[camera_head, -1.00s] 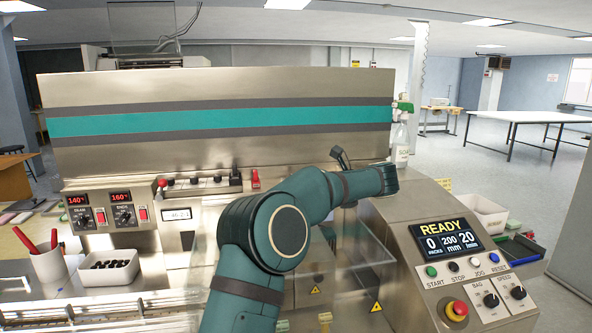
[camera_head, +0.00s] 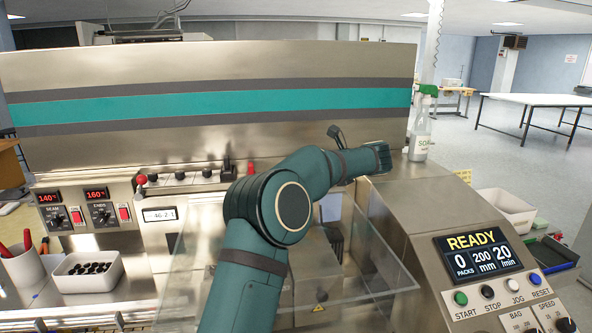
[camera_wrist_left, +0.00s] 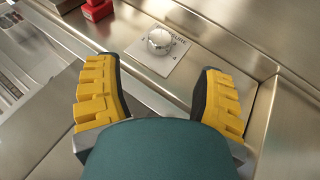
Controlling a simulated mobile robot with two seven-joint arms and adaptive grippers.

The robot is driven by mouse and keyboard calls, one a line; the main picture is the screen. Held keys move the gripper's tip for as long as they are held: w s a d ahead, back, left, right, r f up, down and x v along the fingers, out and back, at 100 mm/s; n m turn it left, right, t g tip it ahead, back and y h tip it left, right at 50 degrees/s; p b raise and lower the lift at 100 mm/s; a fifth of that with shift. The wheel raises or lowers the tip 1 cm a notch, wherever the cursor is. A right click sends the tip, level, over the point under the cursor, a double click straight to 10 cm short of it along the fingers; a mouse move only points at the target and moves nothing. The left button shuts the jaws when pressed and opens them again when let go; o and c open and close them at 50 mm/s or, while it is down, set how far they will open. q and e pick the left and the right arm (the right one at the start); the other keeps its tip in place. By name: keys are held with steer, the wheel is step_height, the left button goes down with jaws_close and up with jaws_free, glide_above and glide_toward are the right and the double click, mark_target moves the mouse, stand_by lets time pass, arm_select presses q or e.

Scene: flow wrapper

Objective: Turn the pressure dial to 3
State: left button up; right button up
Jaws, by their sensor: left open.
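The pressure dial (camera_wrist_left: 159,41) is a round silver knob on a square plate with printed marks, seen in the left wrist view. The printing is too small to read, so its setting cannot be told. My left gripper (camera_wrist_left: 160,68) has yellow-padded fingers spread wide, one on either side below the dial, with nothing between them. The dial lies just ahead of the fingertips and appears apart from them. In the head view my left arm (camera_head: 280,212) reaches over the machine and hides the dial and the gripper's fingers. My right gripper is not in view.
A red block (camera_wrist_left: 97,9) sits left of the dial. A clear cover (camera_head: 370,292) lies below my arm. A spray bottle (camera_head: 420,128) stands beyond the wrist. The control panel screen (camera_head: 478,255) reads READY. A white tray of dark pieces (camera_head: 62,278) is at left.

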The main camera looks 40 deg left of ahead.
arm_select(q)
steer(key=x, duration=1)
steer(key=shift+a+f, duration=0.1)
steer(key=shift+a, duration=0.1)
steer(key=c, duration=1.2)
